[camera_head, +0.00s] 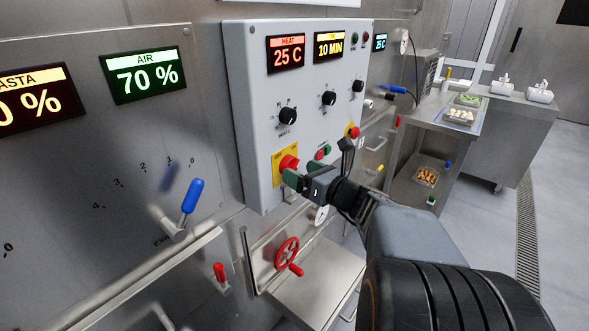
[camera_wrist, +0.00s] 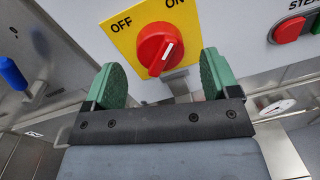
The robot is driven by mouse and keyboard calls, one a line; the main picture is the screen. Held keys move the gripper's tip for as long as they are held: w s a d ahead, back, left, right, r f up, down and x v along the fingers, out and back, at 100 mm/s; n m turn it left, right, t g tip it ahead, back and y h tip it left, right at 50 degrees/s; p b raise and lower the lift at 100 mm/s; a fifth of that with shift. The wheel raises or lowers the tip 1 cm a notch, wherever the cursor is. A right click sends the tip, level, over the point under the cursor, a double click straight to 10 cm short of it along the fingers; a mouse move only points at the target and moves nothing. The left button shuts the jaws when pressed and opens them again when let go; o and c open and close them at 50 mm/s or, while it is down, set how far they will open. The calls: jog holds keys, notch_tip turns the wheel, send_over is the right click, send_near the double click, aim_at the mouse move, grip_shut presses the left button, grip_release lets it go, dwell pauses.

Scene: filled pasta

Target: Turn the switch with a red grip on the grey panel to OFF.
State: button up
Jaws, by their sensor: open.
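The red-grip switch (camera_head: 288,162) sits on a yellow plate at the lower left of the grey panel (camera_head: 255,120). In the wrist view the round red grip (camera_wrist: 156,48) carries a white mark that points up and right, toward ON. OFF is printed at the upper left of the yellow plate (camera_wrist: 128,40). My gripper (camera_head: 291,184) is at the switch, its green fingers open. In the wrist view the fingers of my gripper (camera_wrist: 160,66) stand left and right of the red grip, with gaps visible. I cannot tell how deep they reach.
A red button (camera_wrist: 288,29) and a green one are right of the switch. Black knobs (camera_head: 287,116) sit above it. A blue-handled lever (camera_head: 191,196) stands left, and a red handwheel (camera_head: 287,253) is below. Open floor lies to the right.

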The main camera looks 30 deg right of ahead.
aim_at(291, 167)
jog(key=shift+x, duration=1.45)
jog(key=c, duration=0.9)
